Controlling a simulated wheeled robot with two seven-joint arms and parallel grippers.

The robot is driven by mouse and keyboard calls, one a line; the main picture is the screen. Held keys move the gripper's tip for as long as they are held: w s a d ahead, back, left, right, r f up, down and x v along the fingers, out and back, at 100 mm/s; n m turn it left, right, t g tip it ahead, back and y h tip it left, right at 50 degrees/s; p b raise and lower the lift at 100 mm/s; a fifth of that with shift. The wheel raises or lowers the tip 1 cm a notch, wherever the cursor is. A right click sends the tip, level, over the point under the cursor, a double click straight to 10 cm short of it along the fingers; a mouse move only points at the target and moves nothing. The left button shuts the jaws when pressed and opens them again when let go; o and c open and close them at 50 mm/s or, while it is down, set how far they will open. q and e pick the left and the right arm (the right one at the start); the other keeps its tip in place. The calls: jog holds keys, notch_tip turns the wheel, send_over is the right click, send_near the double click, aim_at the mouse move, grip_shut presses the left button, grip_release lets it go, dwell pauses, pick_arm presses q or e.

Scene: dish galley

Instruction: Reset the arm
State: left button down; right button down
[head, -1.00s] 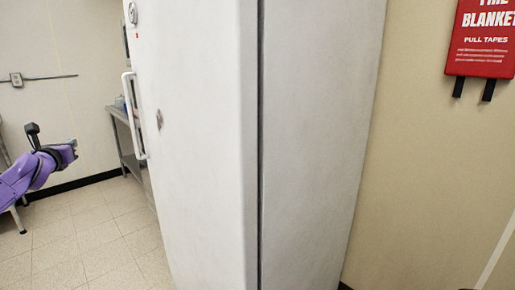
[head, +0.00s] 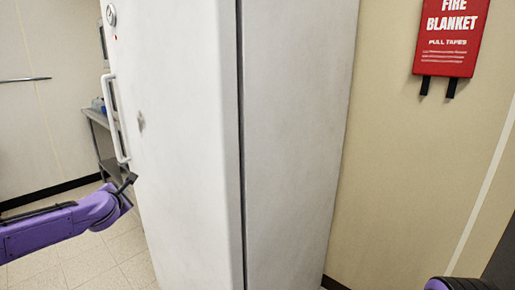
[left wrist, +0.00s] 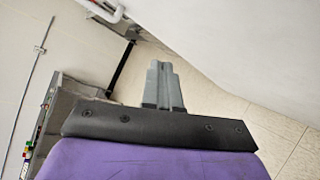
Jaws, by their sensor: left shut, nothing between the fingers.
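My left arm (head: 60,230) is purple and reaches in from the left in the head view. Its gripper (head: 128,184) is small and dark there, in front of the lower left part of the white fridge. In the left wrist view the left gripper (left wrist: 161,80) has its grey fingers together, with nothing between them. A bit of my purple right arm (head: 458,284) shows at the bottom right edge of the head view. The right gripper is out of view.
A tall white fridge (head: 185,130) with a white handle (head: 117,120) fills the middle. A metal table (head: 98,122) stands behind it on the left. A red fire blanket pouch (head: 452,38) hangs on the beige wall. Tiled floor (head: 125,255) is open at the lower left.

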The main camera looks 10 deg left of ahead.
pick_arm(q)
jog(key=s+d+f+m+g+h, duration=0.1)
jog(key=s+d+f+m, duration=0.3)
jog(key=d+f, duration=0.25)
jog(key=s+d+f+m+g+p, duration=0.1)
jog(key=s+d+f+m, duration=0.3)
jog(key=d+f, duration=0.3)
jog(key=s+d+f+m+g+h, duration=0.1)
jog(key=s+d+f+m, duration=0.35)
jog(key=f, duration=0.45)
jog(key=s+f+m+g+p, duration=0.1)
jog(key=s+f+m+g, duration=0.1)
jog(key=s, duration=0.9)
jog(key=s+d+f+m+g+p, duration=0.1)
jog(key=s+f+m, duration=0.3)
jog(key=s, duration=0.7)
jog(key=s+d+f+m+g, duration=0.1)
jog(key=s+f+m+g, duration=0.2)
jog(key=s+f, duration=0.3)
jog(key=s+m, duration=0.1)
jog(key=s, duration=0.4)
jog(key=shift+s+f+g+p, duration=0.2)
jog(key=shift+f+g+p, duration=0.15)
jog(key=shift+g+p, duration=0.05)
